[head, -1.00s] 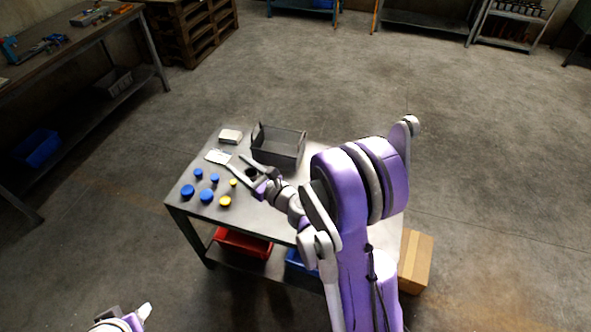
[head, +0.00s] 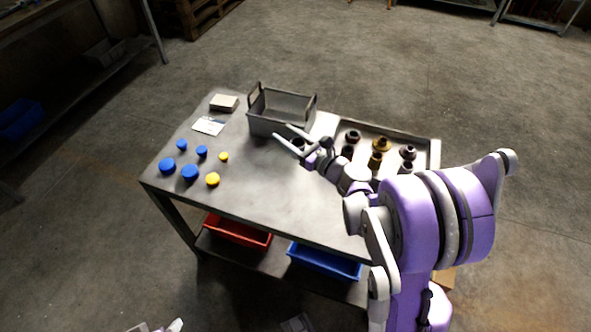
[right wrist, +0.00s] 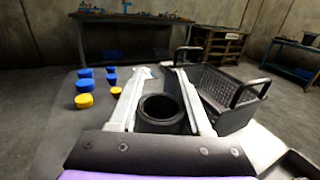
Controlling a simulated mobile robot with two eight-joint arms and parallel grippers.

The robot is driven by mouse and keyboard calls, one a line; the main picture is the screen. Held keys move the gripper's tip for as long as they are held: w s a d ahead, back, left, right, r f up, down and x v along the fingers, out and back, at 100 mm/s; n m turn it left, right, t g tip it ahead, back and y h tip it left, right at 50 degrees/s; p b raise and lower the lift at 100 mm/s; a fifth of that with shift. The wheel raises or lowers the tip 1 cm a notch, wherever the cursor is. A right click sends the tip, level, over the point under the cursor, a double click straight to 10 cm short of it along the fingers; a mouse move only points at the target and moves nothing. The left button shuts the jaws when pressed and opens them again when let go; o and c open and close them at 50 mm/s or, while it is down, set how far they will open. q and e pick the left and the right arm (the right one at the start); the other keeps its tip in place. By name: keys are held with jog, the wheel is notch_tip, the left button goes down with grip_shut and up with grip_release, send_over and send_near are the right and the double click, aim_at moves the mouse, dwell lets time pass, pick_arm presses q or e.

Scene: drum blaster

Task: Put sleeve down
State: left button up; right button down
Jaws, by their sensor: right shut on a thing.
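My right gripper (head: 282,134) is over the table, in front of the grey bin, with its fingers pointing away to the left. It is shut on a dark, hollow sleeve (right wrist: 162,108), which stands upright between the two pale fingers in the right wrist view. In the head view the sleeve (head: 298,144) is a small dark shape between the fingers, partly hidden. I cannot tell whether its base touches the table. Only the tip of my left gripper (head: 176,325) shows at the bottom edge, and its opening is unclear.
The grey handled bin (head: 282,125) stands just behind the gripper. A tray (head: 425,150) with several dark and brass-coloured parts lies to the right. Several blue caps (head: 190,172) and yellow caps (head: 212,179) stand at left. A white card (head: 208,126) lies behind them. Bare tabletop (head: 260,185) lies in front.

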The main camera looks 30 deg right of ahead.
jog(key=shift+w+d+f, duration=0.1)
jog(key=shift+d+f, duration=0.2)
jog(key=shift+f, duration=0.15)
notch_tip(320, 180, down, 10)
jog(key=b, duration=0.3)
jog(key=shift+w+d+r, duration=0.1)
pick_arm(q)
jog(key=f, duration=0.5)
jog(key=shift+w, duration=0.25)
pick_arm(e)
jog(key=shift+f+b, duration=0.25)
jog(key=shift+b, duration=0.15)
jog(key=shift+c, duration=1.8)
grip_release()
jog(key=shift+r, duration=0.1)
pick_arm(q)
jog(key=shift+f, duration=0.1)
pick_arm(e)
jog(key=shift+r, duration=0.15)
